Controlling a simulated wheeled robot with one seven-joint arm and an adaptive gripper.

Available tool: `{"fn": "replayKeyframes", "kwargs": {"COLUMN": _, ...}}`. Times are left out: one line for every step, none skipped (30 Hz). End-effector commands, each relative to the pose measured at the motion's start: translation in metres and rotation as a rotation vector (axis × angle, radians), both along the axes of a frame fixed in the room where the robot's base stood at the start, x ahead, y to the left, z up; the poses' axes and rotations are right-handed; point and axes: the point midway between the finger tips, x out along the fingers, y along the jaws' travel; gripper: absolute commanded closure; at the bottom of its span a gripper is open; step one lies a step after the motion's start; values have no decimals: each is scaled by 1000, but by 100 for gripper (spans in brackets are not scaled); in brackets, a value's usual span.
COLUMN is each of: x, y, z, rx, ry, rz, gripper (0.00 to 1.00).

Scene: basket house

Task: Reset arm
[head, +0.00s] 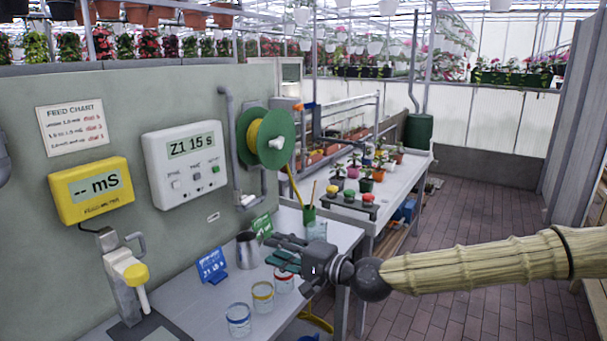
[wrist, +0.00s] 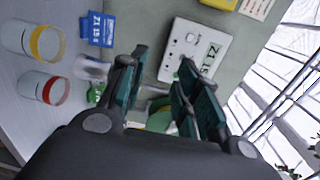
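My arm comes in from the right in the head view, with my gripper (head: 280,252) held above the white bench (head: 345,236). In the wrist view my gripper (wrist: 160,85) has its two dark green fingers apart with nothing between them. In the head view a metal jug (head: 247,250) stands just left of my gripper. Glass jars with a red band (head: 284,280), a yellow band (head: 262,297) and a blue band (head: 238,320) stand on the bench below and left of it. The red-banded jar (wrist: 45,91) and yellow-banded jar (wrist: 33,42) also show in the wrist view.
A blue sign (head: 212,266) and a green sign (head: 262,227) stand on the bench. A white timer panel (head: 187,162), yellow meter (head: 91,190) and green hose reel (head: 265,138) are on the wall. Potted plants (head: 367,180) stand further back. The brick floor (head: 480,215) behind my arm is clear.

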Motion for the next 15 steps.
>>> {"fn": "replayKeyframes", "kwargs": {"x": -4, "y": 9, "z": -12, "rx": -14, "ry": 10, "rz": 11, "gripper": 68}}
{"fn": "replayKeyframes", "kwargs": {"x": -7, "y": 11, "z": -18, "rx": -21, "ry": 14, "rz": 15, "gripper": 68}}
{"fn": "replayKeyframes", "kwargs": {"x": -10, "y": 14, "z": -27, "rx": -33, "ry": 22, "rz": 18, "gripper": 68}}
{"fn": "replayKeyframes", "kwargs": {"x": -13, "y": 16, "z": -34, "rx": -41, "ry": 29, "rz": 21, "gripper": 68}}
{"fn": "replayKeyframes", "kwargs": {"x": -15, "y": 17, "z": -41, "rx": -49, "ry": 34, "rz": 23, "gripper": 68}}
{"fn": "replayKeyframes", "kwargs": {"x": -19, "y": 18, "z": -52, "rx": -62, "ry": 43, "rz": 26, "gripper": 68}}
{"fn": "replayKeyframes", "kwargs": {"x": -22, "y": 18, "z": -60, "rx": -72, "ry": 50, "rz": 28, "gripper": 68}}
{"fn": "replayKeyframes", "kwargs": {"x": -26, "y": 19, "z": -68, "rx": -81, "ry": 57, "rz": 29, "gripper": 68}}
{"fn": "replayKeyframes", "kwargs": {"x": -31, "y": 20, "z": -82, "rx": -98, "ry": 70, "rz": 34, "gripper": 68}}
{"fn": "replayKeyframes", "kwargs": {"x": -36, "y": 21, "z": -92, "rx": -111, "ry": 77, "rz": 39, "gripper": 68}}
{"fn": "replayKeyframes", "kwargs": {"x": -41, "y": 23, "z": -105, "rx": -127, "ry": 87, "rz": 44, "gripper": 68}}
{"fn": "replayKeyframes", "kwargs": {"x": -49, "y": 25, "z": -122, "rx": -150, "ry": 103, "rz": 51, "gripper": 68}}
{"fn": "replayKeyframes", "kwargs": {"x": -56, "y": 26, "z": -137, "rx": -170, "ry": 114, "rz": 58, "gripper": 68}}
{"fn": "replayKeyframes", "kwargs": {"x": -63, "y": 28, "z": -151, "rx": -190, "ry": 125, "rz": 66, "gripper": 68}}
{"fn": "replayKeyframes", "kwargs": {"x": -73, "y": 29, "z": -172, "rx": -220, "ry": 141, "rz": 74, "gripper": 68}}
